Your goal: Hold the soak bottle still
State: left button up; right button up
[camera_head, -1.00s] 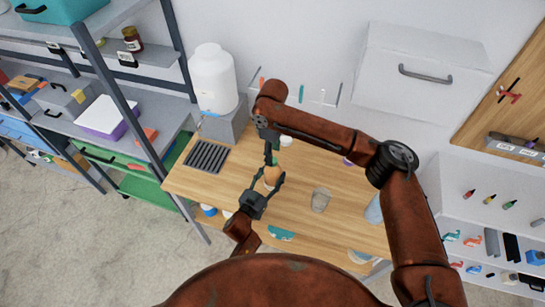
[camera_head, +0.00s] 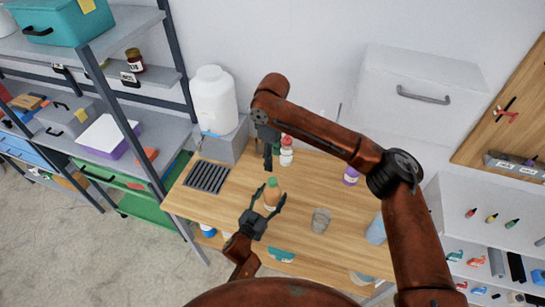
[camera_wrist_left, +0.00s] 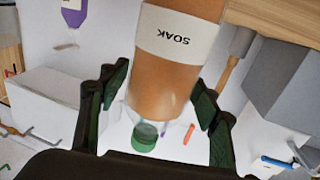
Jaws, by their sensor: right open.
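The soak bottle (camera_head: 271,197) is orange-brown with a green top and stands on the wooden bench. In the left wrist view the bottle (camera_wrist_left: 172,82) appears upside down, with a white SOAK label. My left gripper (camera_head: 271,199) has one finger on each side of the bottle. My right gripper (camera_head: 268,168) is open and empty, above and behind the bottle. Its fingertips are small and partly overlap in this view.
A red-and-white bottle (camera_head: 286,155) stands behind the soak bottle. A clear beaker (camera_head: 320,221), a purple bottle (camera_head: 351,176) and a blue container (camera_head: 376,231) stand to the right. A dark slotted tray (camera_head: 206,177) and white tank (camera_head: 212,100) are at left. Bench between is clear.

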pick_arm(q)
jog(key=shift+o, duration=1.4)
jog(key=v, duration=1.2)
jog(key=shift+a, duration=0.1)
